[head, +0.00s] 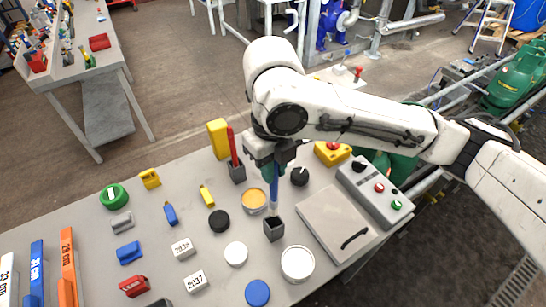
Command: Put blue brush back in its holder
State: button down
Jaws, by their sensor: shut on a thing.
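My gripper (274,168) points down over the table and is shut on the blue brush (273,192). The brush hangs close to upright, with its pale lower end downward. A small dark square holder (274,230) stands on the table directly below. The brush's lower end meets the holder's opening in the picture; I cannot tell whether it is inside or just above. The upper part of the brush is hidden by my gripper. A second dark holder (237,174) with a red brush (233,148) in it stands to the left of my gripper.
A tin with orange contents (254,199) stands close left of the empty-looking holder, and a white tin (297,263) close in front. A grey panel with a handle (338,222) and a button box (376,192) lie to the right. Several small items cover the table's left.

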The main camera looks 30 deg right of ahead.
aim_at(273, 201)
jog(key=shift+f+b, duration=4.6)
jog(key=shift+f, duration=1.15)
jog(key=shift+f+b, duration=0.5)
jog(key=shift+f, duration=0.1)
jog(key=c, duration=1)
grip_release()
notch_tip(273, 201, up, 11)
jog(key=shift+f, duration=0.1)
